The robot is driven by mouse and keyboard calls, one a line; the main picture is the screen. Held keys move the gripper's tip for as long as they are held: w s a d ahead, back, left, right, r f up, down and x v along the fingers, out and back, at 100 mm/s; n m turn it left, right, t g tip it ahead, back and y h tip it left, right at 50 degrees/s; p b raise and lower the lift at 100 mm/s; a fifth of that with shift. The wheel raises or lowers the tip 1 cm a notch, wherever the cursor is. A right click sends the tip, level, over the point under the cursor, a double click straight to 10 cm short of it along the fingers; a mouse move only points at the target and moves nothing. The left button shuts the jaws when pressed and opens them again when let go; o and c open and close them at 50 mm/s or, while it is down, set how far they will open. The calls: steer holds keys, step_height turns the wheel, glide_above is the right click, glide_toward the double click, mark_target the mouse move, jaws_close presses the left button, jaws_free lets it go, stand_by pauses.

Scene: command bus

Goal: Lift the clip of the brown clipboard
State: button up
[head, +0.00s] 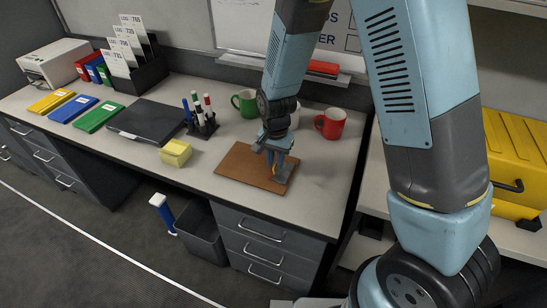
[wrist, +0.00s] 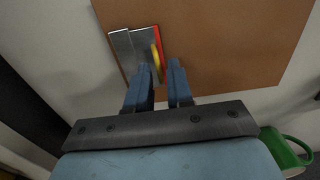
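The brown clipboard (head: 240,166) lies flat on the desk near its front edge. My gripper (head: 278,176) points down over the clipboard's right part and hides most of the clip in the head view. In the wrist view the brown board (wrist: 220,40) fills the upper middle. Its grey metal clip (wrist: 128,48) has a red strip (wrist: 158,42) along one side and a curved yellow lever (wrist: 154,56). My gripper's two blue fingers (wrist: 160,74) are apart with a gap between them. The left fingertip is close to the yellow lever; contact cannot be told.
A green mug (head: 244,102), a red mug (head: 329,124) and a partly hidden white mug stand behind the clipboard. A pen holder (head: 203,124), yellow notes (head: 175,153) and a black laptop (head: 147,121) are left. The desk right of the clipboard is clear.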

jaws_close()
steer(key=shift+d+r, duration=0.25)
steer(key=shift+r, duration=0.1)
steer(key=shift+s+d+r, duration=0.3)
steer(key=shift+d+r, duration=0.15)
steer(key=shift+d, duration=0.2)
stand_by(0.7)
steer(key=shift+s+d, duration=0.2)
steer(key=shift+d, duration=0.35)
steer(key=shift+s+d, duration=0.2)
steer(key=shift+d, duration=0.35)
stand_by(0.5)
steer(key=shift+o, duration=1.2)
jaws_free()
